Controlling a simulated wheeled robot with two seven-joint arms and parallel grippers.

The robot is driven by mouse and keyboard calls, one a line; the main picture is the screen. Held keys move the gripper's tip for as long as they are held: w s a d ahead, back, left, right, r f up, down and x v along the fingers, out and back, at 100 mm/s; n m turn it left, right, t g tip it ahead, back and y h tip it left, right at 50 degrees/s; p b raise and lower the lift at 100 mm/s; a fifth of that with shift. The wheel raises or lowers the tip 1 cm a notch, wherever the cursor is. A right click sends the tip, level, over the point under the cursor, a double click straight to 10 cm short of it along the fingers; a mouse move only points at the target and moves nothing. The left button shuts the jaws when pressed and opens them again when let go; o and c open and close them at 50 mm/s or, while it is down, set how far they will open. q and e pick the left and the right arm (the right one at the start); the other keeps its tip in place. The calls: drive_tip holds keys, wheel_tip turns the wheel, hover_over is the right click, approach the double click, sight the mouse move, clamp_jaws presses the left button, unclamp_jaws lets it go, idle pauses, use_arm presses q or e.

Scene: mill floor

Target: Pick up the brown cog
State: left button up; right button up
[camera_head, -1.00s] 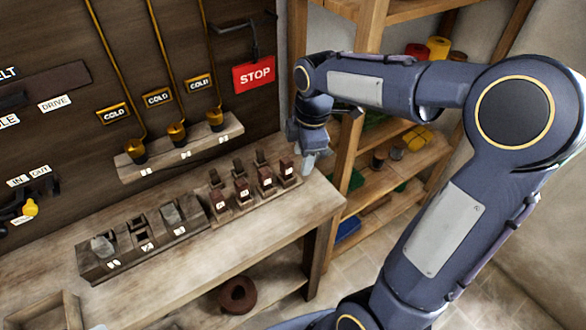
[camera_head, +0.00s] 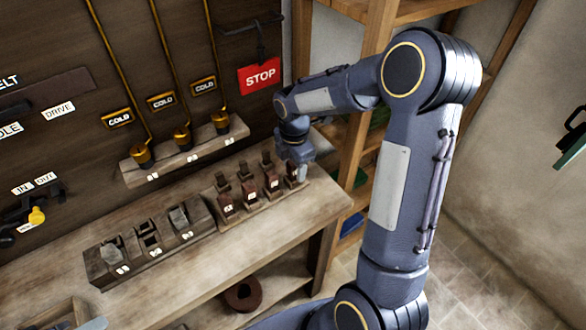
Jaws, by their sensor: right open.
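No thing in view is plainly a brown cog. A rack (camera_head: 253,213) on the bench holds several dark red-brown pieces with pale labels; the rightmost red-brown piece (camera_head: 291,174) is right by my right gripper. My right gripper (camera_head: 300,170) is open, pointing down at the right end of this rack. Its fingers partly hide that end, and I cannot tell whether they touch the piece. A brown ring (camera_head: 243,294) lies on the shelf under the bench; its teeth, if any, do not show. A grey-blue tip at the bottom left looks like my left gripper (camera_head: 94,324).
A dark block (camera_head: 150,258) with several slots stands left of the rack on the bench (camera_head: 215,262). A wall ledge (camera_head: 190,150) with several brass spouts is behind. A red STOP sign (camera_head: 260,76) hangs above. Wooden shelving (camera_head: 362,120) stands to the right.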

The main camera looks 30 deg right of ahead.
clamp_jaws()
drive_tip(key=shift+r, duration=0.2)
